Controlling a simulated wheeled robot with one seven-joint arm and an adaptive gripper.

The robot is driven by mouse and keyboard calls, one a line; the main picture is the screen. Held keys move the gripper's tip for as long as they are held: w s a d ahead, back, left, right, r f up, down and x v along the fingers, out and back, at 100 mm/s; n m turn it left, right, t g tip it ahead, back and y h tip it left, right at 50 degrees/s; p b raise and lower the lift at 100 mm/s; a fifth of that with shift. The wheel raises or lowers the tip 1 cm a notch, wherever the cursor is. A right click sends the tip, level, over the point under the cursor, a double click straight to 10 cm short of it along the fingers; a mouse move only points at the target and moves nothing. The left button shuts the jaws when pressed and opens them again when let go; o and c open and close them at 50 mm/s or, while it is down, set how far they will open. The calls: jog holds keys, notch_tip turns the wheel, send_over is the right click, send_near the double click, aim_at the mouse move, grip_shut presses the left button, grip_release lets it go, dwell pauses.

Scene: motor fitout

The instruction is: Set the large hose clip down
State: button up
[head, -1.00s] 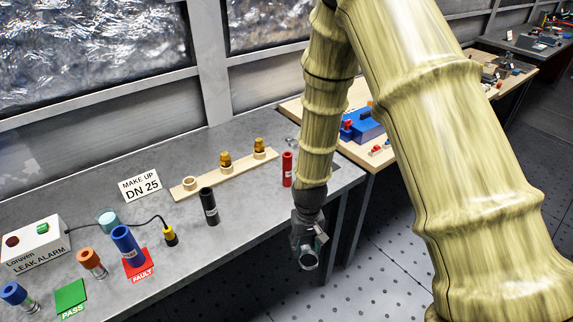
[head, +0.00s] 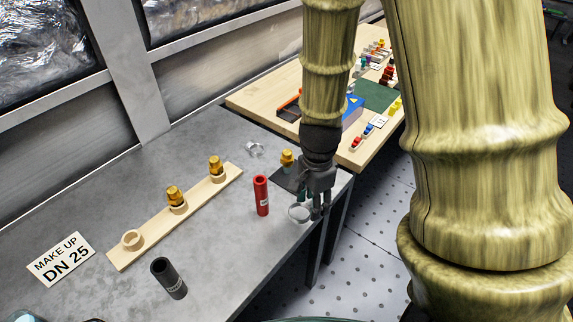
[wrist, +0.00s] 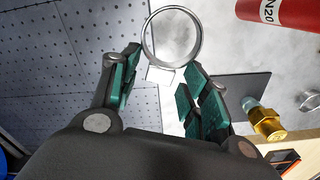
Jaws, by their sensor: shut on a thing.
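The large hose clip, a silvery metal ring (wrist: 146,42), is in front of my fingertips in the wrist view. A small pale block on its near side lies between the fingers. My gripper (wrist: 158,72) is shut on the clip, with teal finger pads on either side. In the head view my gripper (head: 318,207) points down at the bench's right front corner, and the ring (head: 299,213) shows just left of the fingers, over the bench top (head: 225,250). I cannot tell whether the ring touches the bench.
A red DN20 hose (head: 261,196) stands close left of my gripper. Behind it are a dark mat (head: 283,181), a brass fitting (head: 287,158) and a smaller metal clip (head: 255,149). A wooden rail (head: 128,256) with brass fittings and a black hose (head: 169,279) are further left.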

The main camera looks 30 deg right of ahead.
jog(key=shift+w+d+r, duration=0.15)
jog(key=shift+w+d, duration=0.05)
jog(key=w+d+p, duration=0.1)
jog(key=w+d, duration=0.1)
jog(key=w, duration=0.2)
jog(key=w+d+f+p, duration=0.1)
jog(key=w+d, duration=0.2)
jog(key=w, duration=0.1)
jog(key=w+d+p, duration=0.2)
jog(key=w, duration=0.3)
jog(key=shift+d+f, duration=0.25)
jog(key=shift+d, duration=0.15)
jog(key=shift+f+p, duration=0.75)
jog(key=shift+f, duration=1)
jog(key=shift+f, duration=0.1)
jog(key=o, duration=0.9)
jog(key=shift+w, duration=0.1)
jog(key=shift+c, duration=0.2)
jog(key=shift+o, duration=0.3)
notch_tip(320, 180, up, 12)
jog(key=b, duration=0.3)
